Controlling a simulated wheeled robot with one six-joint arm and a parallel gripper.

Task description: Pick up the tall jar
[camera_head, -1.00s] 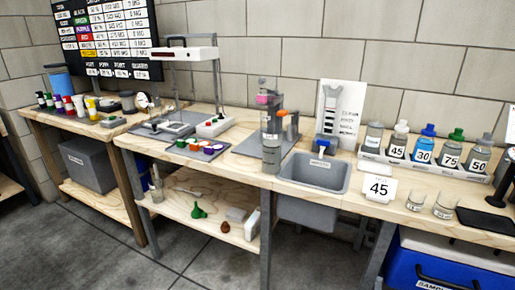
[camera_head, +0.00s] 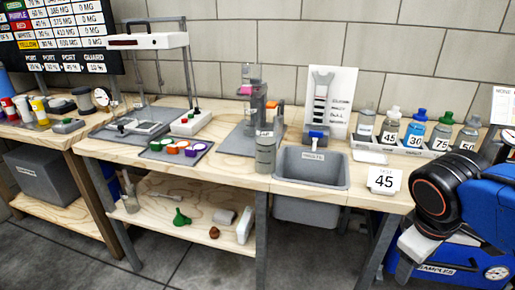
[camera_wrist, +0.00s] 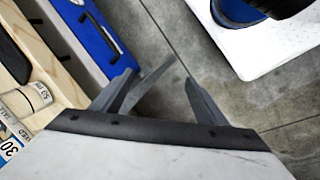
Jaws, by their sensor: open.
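A tall grey cylinder with a pale label (camera_head: 265,155) stands upright on the bench just left of the sink. It looks like the tall jar, but I cannot read its label. My gripper (camera_wrist: 160,78) shows in the wrist view, open and empty, with its fingers spread above the floor beside the bench. In the head view my arm is at the right edge, and the gripper itself does not show clearly. The gripper is well apart from the cylinder, which is not in the wrist view.
Open floor lies in front.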

